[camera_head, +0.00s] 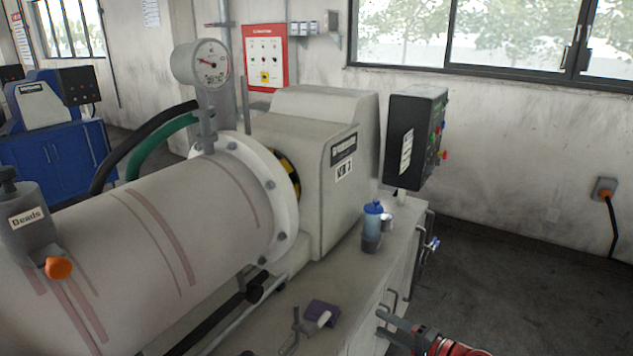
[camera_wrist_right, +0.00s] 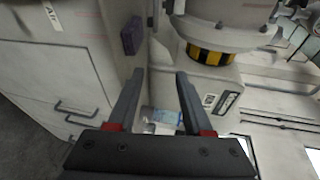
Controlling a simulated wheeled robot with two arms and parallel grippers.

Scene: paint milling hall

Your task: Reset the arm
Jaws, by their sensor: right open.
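My right gripper (camera_head: 382,323) shows at the bottom edge of the head view, to the right of the bench front, with its fingers pointing left toward the cabinet handles. In the right wrist view its two dark fingers (camera_wrist_right: 160,72) stand apart, open, with nothing gripped between them. A blue-capped bottle (camera_wrist_right: 163,117) shows beyond the finger bases there; the gripper body partly hides it. In the head view the bottle (camera_head: 373,220) stands upright on the bench, clear of the gripper. My left gripper is not in view.
The milling machine (camera_head: 320,180) and its large drum (camera_head: 170,235) fill the left and middle. A purple sponge (camera_head: 323,312) lies on the bench (camera_head: 345,285). A black control box (camera_head: 415,140) stands at the bench's far end. The floor (camera_head: 530,270) at right is clear.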

